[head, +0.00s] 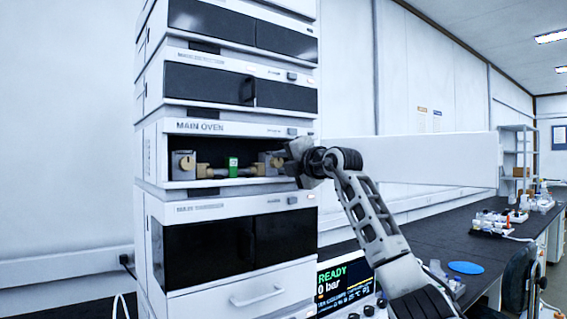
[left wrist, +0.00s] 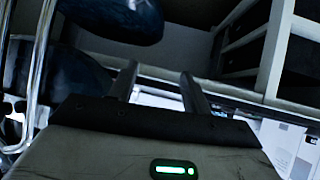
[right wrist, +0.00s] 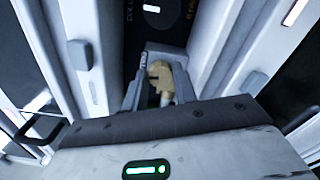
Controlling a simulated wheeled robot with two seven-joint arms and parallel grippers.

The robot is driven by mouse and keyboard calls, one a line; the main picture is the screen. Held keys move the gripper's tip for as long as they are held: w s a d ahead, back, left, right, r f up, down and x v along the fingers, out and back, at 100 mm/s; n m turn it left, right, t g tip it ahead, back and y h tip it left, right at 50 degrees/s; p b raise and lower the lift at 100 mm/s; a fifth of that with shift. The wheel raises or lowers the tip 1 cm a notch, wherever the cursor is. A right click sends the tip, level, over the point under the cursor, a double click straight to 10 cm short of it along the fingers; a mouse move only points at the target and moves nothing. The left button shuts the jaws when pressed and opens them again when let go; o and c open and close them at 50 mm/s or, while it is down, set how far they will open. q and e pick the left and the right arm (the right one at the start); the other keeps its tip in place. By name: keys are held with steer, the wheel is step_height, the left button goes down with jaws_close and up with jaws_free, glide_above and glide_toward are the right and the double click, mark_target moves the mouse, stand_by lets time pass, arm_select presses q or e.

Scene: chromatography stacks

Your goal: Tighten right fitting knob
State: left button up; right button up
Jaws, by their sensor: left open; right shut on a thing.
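The open main oven compartment (head: 222,183) holds a column with a green label (head: 233,166) lying level, with brass fittings at both ends. A grey block with a tan knob (head: 184,163) is at its left end. A grey block (head: 267,158) at its right end is partly hidden by my right gripper (head: 288,160). In the right wrist view the tan right fitting knob (right wrist: 160,76) sits between the fingers of my right gripper (right wrist: 158,90), which is shut on it. My left gripper (left wrist: 160,92) shows only in the left wrist view, open and empty, away from the stack.
Closed modules with dark fronts stand above and below the oven. A screen reading READY, 0 bar (head: 345,279) is at the lower right of the stack. A dark bench (head: 440,240) runs off to the right, with a blue disc (head: 465,268) and small bottles. A dark chair (head: 522,275) stands beside it.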

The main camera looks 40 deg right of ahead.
steer(key=shift+f+m, duration=0.15)
steer(key=shift+m, duration=0.35)
steer(key=shift+a, duration=0.1)
steer(key=o, duration=0.7)
steer(key=shift+s, duration=0.2)
arm_select(q)
steer(key=f+b, duration=0.1)
steer(key=b, duration=0.2)
steer(key=d+f+b, duration=0.1)
steer(key=b, duration=0.2)
steer(key=shift+w+n+t+h, duration=0.1)
steer(key=shift+n+t+h, duration=0.2)
steer(key=shift+n, duration=0.1)
arm_select(e)
steer(key=s+a, duration=0.1)
steer(key=s, duration=1.4)
steer(key=shift+s+a, duration=0.25)
steer(key=shift+a, duration=0.1)
